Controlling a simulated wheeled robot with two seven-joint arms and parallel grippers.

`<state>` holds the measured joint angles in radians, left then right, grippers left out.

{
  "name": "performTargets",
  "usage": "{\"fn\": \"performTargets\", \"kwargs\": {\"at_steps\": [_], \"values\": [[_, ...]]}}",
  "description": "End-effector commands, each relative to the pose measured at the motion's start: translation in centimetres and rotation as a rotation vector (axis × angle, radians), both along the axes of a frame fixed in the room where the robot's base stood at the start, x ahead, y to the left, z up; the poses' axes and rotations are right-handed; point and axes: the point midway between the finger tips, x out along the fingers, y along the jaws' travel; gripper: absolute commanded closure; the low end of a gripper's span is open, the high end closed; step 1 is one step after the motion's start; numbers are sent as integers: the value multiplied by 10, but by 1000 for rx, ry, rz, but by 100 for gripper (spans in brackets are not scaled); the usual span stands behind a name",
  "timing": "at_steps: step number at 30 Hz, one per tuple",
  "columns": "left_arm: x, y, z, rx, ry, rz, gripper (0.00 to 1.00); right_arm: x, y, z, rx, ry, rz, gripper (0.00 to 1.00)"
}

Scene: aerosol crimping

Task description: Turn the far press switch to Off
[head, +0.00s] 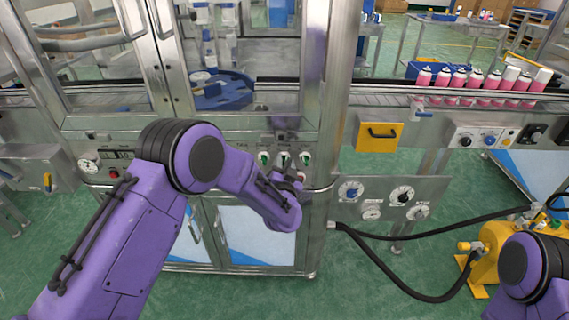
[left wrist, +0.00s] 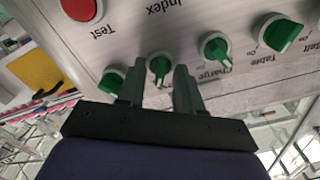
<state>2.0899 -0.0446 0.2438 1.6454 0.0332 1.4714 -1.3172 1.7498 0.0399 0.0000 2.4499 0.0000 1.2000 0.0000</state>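A steel panel carries a row of green switches with white edges; in the head view one switch (head: 284,158) shows just beyond my left gripper. In the left wrist view one green switch (left wrist: 159,66) stands between and just past the tips of my left gripper (left wrist: 157,78). The two fingers are apart, with a gap on each side of it. Another green switch (left wrist: 111,82) is left of the fingers. The labels nearest the fingers are partly hidden, so I cannot tell which switch is the press one. My right gripper is out of view.
More green switches, marked Charge (left wrist: 214,48) and Table (left wrist: 280,35), sit to the right. A red Test button (left wrist: 83,8) is at upper left. Pink and white cans (head: 470,80) stand on the conveyor. Black hoses (head: 420,295) run to a yellow pump (head: 487,260).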

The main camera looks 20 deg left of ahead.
Motion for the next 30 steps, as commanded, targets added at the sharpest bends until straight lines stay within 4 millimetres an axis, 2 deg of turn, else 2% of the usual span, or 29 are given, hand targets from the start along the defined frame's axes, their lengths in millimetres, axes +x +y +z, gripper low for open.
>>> {"fn": "performTargets", "kwargs": {"at_steps": [6, 8, 9, 10, 21, 30], "values": [[1, 0, 0, 0, 0, 0, 65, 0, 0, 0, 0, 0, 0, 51], [1, 0, 0, 0, 0, 0, 81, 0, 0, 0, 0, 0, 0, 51], [1, 0, 0, 0, 0, 0, 94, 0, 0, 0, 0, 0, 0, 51], [1, 0, 0, -1, 0, 0, 100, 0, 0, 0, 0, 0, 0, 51], [0, 0, -1, -26, -7, 0, 100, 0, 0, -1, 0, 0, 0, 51], [0, 1, -2, -192, -54, 0, 100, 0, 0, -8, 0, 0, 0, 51]]}}
